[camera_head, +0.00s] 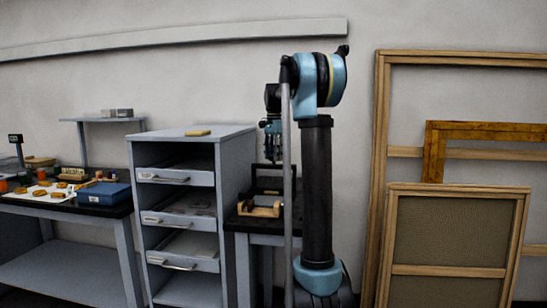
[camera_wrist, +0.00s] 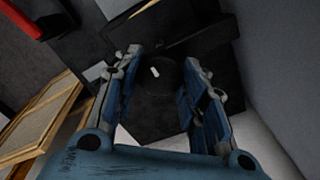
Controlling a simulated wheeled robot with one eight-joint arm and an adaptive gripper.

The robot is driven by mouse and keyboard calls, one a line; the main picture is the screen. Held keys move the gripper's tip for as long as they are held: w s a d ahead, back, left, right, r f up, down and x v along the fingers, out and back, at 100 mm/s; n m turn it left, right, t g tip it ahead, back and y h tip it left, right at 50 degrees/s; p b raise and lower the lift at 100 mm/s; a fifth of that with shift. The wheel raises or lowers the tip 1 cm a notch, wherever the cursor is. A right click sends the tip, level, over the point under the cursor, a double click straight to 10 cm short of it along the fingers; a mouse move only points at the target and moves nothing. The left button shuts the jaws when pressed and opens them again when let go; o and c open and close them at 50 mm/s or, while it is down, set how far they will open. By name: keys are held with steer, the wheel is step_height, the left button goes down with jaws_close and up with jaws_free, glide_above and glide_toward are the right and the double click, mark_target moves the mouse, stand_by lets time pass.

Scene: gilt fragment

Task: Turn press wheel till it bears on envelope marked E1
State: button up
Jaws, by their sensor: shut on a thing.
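My gripper (camera_head: 273,152) points down over the dark press (camera_head: 268,180), which stands on a small dark-topped bench. In the wrist view its two blue-padded fingers (camera_wrist: 162,62) stand on either side of a dark round wheel (camera_wrist: 163,88), which carries a small white mark. The fingers are shut on this wheel. The wheel's edges blend into the dark press, so the exact contact is hard to see. No envelope can be made out and no E1 marking is readable. The gap beneath the press plate is hidden.
A wooden cradle (camera_head: 260,209) sits at the bench front. A grey drawer cabinet (camera_head: 233,175) stands close on the left. Wooden frames (camera_head: 450,190) lean on the wall at right. A worktable (camera_head: 60,207) with a blue box (camera_head: 104,193) is far left.

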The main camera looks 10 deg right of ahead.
steer(key=shift+w, duration=0.15)
steer(key=o, duration=1.1)
steer(key=shift+c, duration=0.2)
steer(key=shift+r, duration=0.1)
step_height(320, 180, up, 12)
